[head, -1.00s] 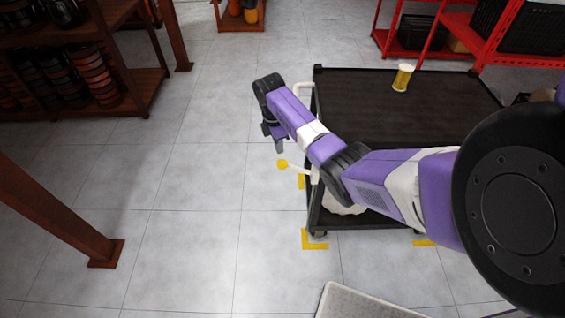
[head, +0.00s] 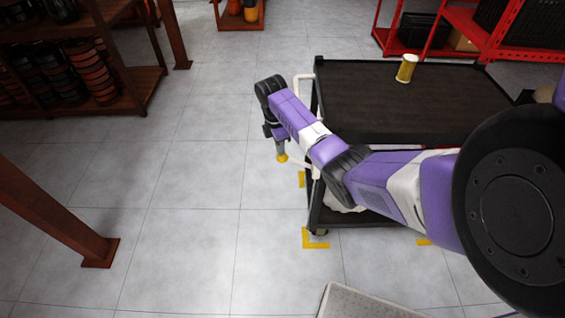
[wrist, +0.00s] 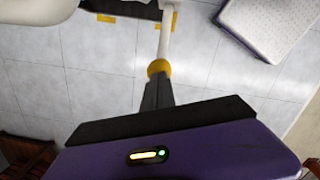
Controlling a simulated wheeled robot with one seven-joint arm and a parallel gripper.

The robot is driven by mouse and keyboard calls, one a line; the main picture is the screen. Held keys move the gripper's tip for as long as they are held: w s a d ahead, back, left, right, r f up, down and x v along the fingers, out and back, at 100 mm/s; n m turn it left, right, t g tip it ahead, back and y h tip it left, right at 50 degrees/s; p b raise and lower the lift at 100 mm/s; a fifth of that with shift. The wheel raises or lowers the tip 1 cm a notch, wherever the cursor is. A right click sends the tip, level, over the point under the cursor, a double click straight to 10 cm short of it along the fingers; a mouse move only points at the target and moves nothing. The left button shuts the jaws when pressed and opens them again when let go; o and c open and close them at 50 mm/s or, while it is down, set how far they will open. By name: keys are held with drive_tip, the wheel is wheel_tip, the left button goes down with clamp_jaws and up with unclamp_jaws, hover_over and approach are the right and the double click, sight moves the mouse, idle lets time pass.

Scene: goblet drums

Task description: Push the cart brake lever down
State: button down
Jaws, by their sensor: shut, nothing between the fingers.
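The cart brake lever is a thin white rod (wrist: 165,38) ending in a yellow ball knob (wrist: 158,68). In the head view the knob (head: 282,158) sticks out at the left side of the black cart (head: 400,95), low beside its white handle. My gripper (head: 281,151) points down directly over the knob, its fingers shut and empty. In the wrist view the dark fingertips (wrist: 157,84) meet the knob and appear to touch it.
A yellow-and-white cylinder (head: 407,68) stands on the cart's top. Yellow tape corners (head: 314,239) mark the floor around the cart. Dark wooden shelving (head: 75,60) and a brown post (head: 60,215) stand at left. Red racks (head: 425,35) are behind. Floor left of the cart is clear.

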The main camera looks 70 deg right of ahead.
sight(281, 159)
drive_tip(key=shift+s+f+b, duration=0.1)
drive_tip(key=shift+f+b, duration=0.3)
drive_tip(key=shift+f, duration=0.45)
drive_tip(key=shift+f+b, duration=1.3)
drive_tip(key=shift+f, duration=0.95)
drive_tip(key=shift+r, duration=0.1)
drive_tip(key=shift+w+a+r+p, duration=0.25)
drive_tip(key=shift+w+a+p, duration=0.2)
drive_tip(key=shift+w+a, duration=0.1)
drive_tip(key=shift+w+a+r+p, duration=0.25)
drive_tip(key=shift+w+a+p, duration=0.15)
drive_tip(key=shift+w, duration=0.15)
